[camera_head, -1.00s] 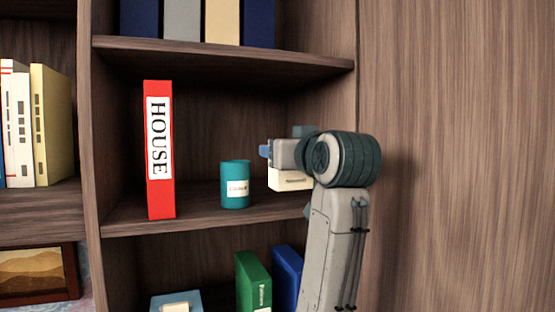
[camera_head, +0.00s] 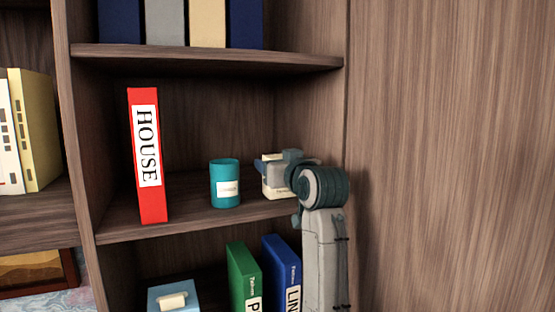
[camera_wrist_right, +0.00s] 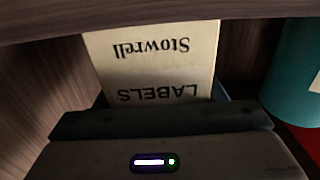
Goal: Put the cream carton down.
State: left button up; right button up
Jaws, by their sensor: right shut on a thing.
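The cream carton (camera_head: 274,188) is upright in the middle compartment of the bookcase, at its right end. My right gripper (camera_head: 268,165) is shut on the upper part of the carton. In the right wrist view the carton (camera_wrist_right: 155,55) shows upside-down lettering, "LABELS" and "Stowrell", and its base end meets the shelf board (camera_wrist_right: 60,22). The carton is at or very close to the shelf; I cannot tell whether it bears its weight. My wrist hides part of its right side. My left gripper is not in view.
A teal can (camera_head: 225,190) stands just left of the carton with a narrow gap. A red "HOUSE" binder (camera_head: 146,190) stands further left. The side wall is close on the right. The upper shelf (camera_head: 210,58) is overhead; green (camera_head: 242,275) and blue (camera_head: 284,270) binders are below.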

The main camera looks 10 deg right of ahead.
jog(key=shift+f, duration=0.15)
jog(key=o, duration=1)
jog(key=shift+s, duration=0.25)
jog(key=shift+s+d+b, duration=0.4)
jog(key=shift+s+b, duration=0.75)
jog(key=shift+s, duration=0.75)
jog(key=shift+s+d+b, duration=0.35)
jog(key=shift+s+b, duration=0.85)
jog(key=shift+s, duration=0.7)
jog(key=shift+s+d+b, duration=0.4)
jog(key=shift+s+b, duration=0.75)
jog(key=shift+s, duration=0.75)
